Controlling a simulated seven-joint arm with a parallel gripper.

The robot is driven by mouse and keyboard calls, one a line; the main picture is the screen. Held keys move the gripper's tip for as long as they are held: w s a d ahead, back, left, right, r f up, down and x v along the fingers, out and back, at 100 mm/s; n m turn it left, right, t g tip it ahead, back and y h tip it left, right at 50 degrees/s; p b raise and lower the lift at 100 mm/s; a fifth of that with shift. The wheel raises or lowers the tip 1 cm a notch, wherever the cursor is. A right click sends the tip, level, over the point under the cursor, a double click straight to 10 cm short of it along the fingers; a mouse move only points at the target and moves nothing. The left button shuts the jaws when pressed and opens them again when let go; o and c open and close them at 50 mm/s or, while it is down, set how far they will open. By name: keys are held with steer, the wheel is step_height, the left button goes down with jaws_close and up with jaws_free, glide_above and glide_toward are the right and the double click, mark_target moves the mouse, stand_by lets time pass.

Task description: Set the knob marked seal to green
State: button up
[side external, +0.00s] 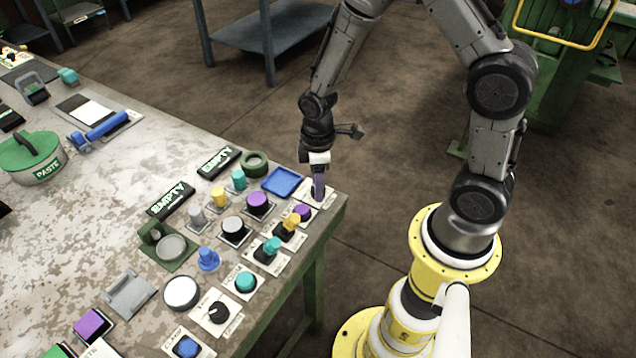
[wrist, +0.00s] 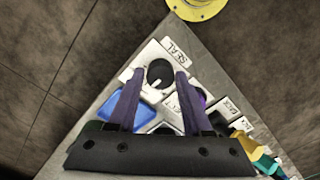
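The seal knob (wrist: 159,72) is a round dark knob with a small white pointer mark. It sits on a white plate (wrist: 143,62) with the word SEAL beside it, at the table corner in the wrist view. The pointer is toward the lower side of the knob in that view. I cannot make out a green mark on the plate. My gripper (wrist: 159,76) is open, with one purple finger on each side of the knob; contact is unclear. In the side external view my gripper (side external: 318,196) points down at the corner plate and mostly hides the knob.
A blue tray (side external: 283,181) lies beside the plate. A purple button (side external: 302,213) and yellow and teal switches (side external: 271,246) stand close by. Several other knobs and buttons fill the table (side external: 90,240). Beyond the corner edge is open floor.

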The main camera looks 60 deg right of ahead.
steer(key=shift+o, duration=1.4)
step_height(320, 180, up, 14)
steer(key=shift+f, duration=0.1)
